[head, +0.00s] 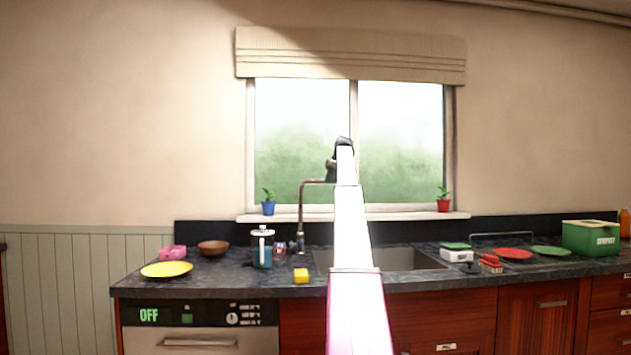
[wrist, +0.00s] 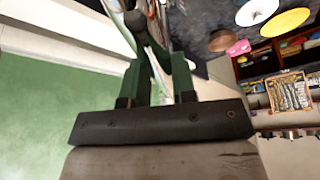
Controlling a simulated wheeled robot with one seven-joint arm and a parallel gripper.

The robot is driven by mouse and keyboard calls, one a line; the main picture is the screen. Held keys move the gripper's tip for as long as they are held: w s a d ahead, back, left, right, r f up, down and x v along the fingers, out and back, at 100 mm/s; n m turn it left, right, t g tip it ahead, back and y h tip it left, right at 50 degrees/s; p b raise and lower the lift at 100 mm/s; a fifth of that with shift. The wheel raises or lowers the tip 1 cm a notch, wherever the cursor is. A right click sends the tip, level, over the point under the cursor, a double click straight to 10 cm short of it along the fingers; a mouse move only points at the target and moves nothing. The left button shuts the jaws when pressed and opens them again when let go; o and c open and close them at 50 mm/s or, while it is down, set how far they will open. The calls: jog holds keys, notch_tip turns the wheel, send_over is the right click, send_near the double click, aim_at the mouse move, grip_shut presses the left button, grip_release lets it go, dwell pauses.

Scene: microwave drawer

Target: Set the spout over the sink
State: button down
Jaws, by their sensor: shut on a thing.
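The tap stands at the back left of the sink, its thin upright pipe (head: 300,215) rising from the counter. Its spout (head: 317,182) runs level to the right from the top of the pipe, toward the left part of the sink basin (head: 412,259). My gripper (head: 331,172) is at the right end of the spout, partly hidden by my arm. In the wrist view, the green fingers of my gripper (wrist: 158,62) are closed around a grey metal part, the spout. The spout's outlet is hidden behind my arm.

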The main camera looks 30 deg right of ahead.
jog(key=shift+w+d, duration=0.2)
dwell(0.4)
jog(key=c, duration=0.9)
grip_release()
jog(key=shift+s+r, duration=0.1)
jog(key=shift+r, duration=0.05)
jog(key=v, duration=1)
jog(key=shift+d+r, duration=0.1)
jog(key=shift+r, duration=0.15)
